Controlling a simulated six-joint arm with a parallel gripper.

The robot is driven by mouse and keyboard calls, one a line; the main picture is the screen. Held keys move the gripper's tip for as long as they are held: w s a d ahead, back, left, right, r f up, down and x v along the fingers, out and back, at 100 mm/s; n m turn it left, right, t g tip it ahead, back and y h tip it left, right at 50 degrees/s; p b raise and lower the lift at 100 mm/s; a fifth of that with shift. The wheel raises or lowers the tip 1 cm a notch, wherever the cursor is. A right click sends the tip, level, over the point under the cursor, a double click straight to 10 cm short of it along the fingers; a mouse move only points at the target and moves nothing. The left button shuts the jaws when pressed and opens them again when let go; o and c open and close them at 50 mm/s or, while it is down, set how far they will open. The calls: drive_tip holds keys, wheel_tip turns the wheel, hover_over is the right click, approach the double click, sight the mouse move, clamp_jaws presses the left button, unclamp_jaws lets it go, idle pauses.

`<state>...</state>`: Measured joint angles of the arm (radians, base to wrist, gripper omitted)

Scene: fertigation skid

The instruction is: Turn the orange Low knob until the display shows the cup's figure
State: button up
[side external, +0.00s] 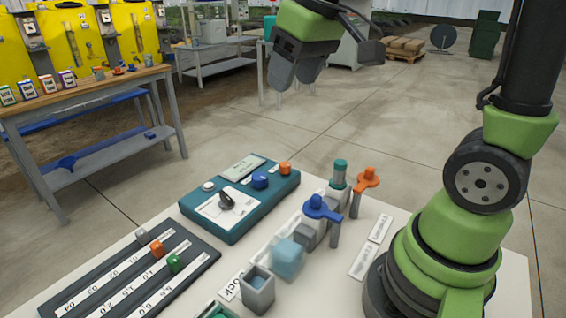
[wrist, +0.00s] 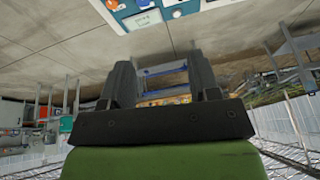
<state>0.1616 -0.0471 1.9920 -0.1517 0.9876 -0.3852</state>
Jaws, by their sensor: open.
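The orange knob (side external: 285,168) sits at the right end of the teal control box (side external: 240,232), beside the blue knob (side external: 260,180). It also shows at the top of the wrist view (wrist: 177,14). The display (side external: 243,168) is at the box's back edge; its figure is too small to read. It appears in the wrist view (wrist: 147,20) too. An open-topped grey cup (side external: 257,292) stands at the table's front; I cannot read a figure on it. My gripper (side external: 297,74) is open and empty, high above and behind the box, touching nothing.
A dark board (side external: 70,300) with labelled strips holds grey, orange and green cubes. Blue-handled (side external: 322,207) and orange-handled (side external: 366,178) valves stand right of the box. A pale blue block (side external: 287,260) is near the cup. The air above the box is clear.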

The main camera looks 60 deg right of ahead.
drive_tip(key=w+d+f+n+g, duration=0.2)
drive_tip(key=w+d+f, duration=0.4)
drive_tip(key=w+f, duration=0.1)
drive_tip(key=n+g, duration=0.2)
approach(285, 164)
drive_tip(key=shift+h, duration=0.3)
wheel_tip(285, 164, down, 9)
drive_tip(key=shift+a+f, duration=0.15)
drive_tip(key=shift+f, duration=0.1)
drive_tip(key=shift+c, duration=0.2)
drive_tip(key=c, duration=0.9)
